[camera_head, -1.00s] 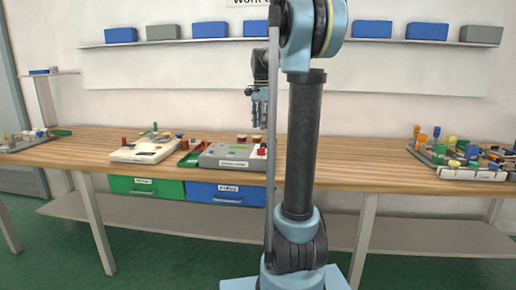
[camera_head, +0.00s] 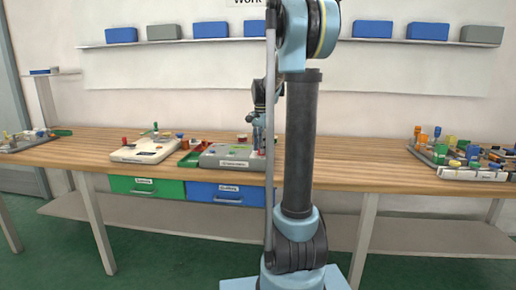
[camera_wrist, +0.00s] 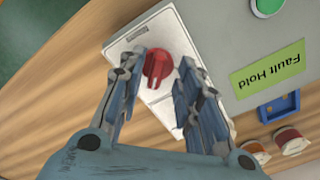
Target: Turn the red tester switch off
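The red switch (camera_wrist: 157,65) is a round knob with a raised ridge on a pale plate (camera_wrist: 172,32) beside the grey tester (camera_wrist: 222,45) in the wrist view. My gripper (camera_wrist: 162,60) is open, with one finger on either side of the knob. I cannot tell whether the fingers touch it. In the head view my gripper (camera_head: 260,130) is low over the right end of the grey tester (camera_head: 228,162), and it largely hides the switch there.
In the wrist view a green button (camera_wrist: 267,6), a yellow-green "Fault Hold" label (camera_wrist: 268,68), a blue bracket (camera_wrist: 279,106) and red-topped round parts (camera_wrist: 290,138) lie to the right. In the head view a white device (camera_head: 145,150) stands left of the tester.

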